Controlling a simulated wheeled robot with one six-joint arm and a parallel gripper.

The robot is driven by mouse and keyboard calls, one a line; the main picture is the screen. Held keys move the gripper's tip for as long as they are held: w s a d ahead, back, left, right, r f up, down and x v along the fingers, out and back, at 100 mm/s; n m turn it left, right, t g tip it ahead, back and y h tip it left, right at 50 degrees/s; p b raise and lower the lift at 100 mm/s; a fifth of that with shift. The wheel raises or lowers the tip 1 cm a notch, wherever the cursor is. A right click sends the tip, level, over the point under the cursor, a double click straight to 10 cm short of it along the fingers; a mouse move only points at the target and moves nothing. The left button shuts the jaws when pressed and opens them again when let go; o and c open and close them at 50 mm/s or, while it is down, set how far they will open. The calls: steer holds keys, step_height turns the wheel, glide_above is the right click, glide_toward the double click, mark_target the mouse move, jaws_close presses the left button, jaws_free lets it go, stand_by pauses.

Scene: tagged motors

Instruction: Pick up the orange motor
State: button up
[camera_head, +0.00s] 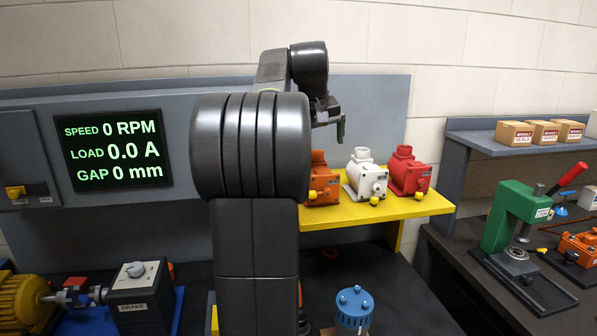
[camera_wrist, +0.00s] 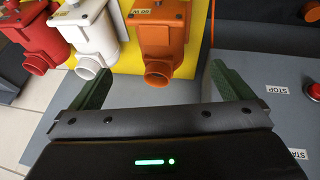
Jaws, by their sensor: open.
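The orange motor (camera_head: 321,184) stands on a yellow shelf (camera_head: 420,207), at the left of a row, partly hidden behind my arm in the head view. In the wrist view the orange motor (camera_wrist: 163,38) is at the top centre, its round outlet pointing toward my gripper. My gripper (camera_wrist: 160,80) is open and empty, its two green fingers spread to either side below the motor. The outlet end lies near the line between the fingertips, but I cannot tell the depth. In the head view my gripper (camera_head: 340,128) is above the shelf, over the motors.
A white motor (camera_head: 365,176) stands right beside the orange one, with a red motor (camera_head: 408,172) beyond it. A grey panel (camera_wrist: 270,100) with a red stop button (camera_wrist: 314,91) lies right in the wrist view. A green press (camera_head: 512,225) stands far right.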

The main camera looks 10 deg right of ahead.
mark_target(318, 168)
steer(key=x, duration=0.8)
steer(key=shift+d+p, duration=0.1)
steer(key=shift+p, duration=0.2)
steer(key=shift+w+a+p+x, duration=0.1)
steer(key=shift+p+x, duration=0.35)
steer(key=shift+x, duration=0.9)
steer(key=shift+w+a+p+x, duration=0.15)
steer(key=shift+p+x, duration=0.3)
steer(key=shift+x, duration=0.85)
steer(key=shift+s, duration=0.1)
steer(key=shift+c, duration=0.4)
steer(key=c, duration=1.8)
steer(key=shift+d+r, duration=0.1)
steer(key=shift+r, duration=0.1)
steer(key=shift+c, duration=0.9)
steer(key=shift+r, duration=0.1)
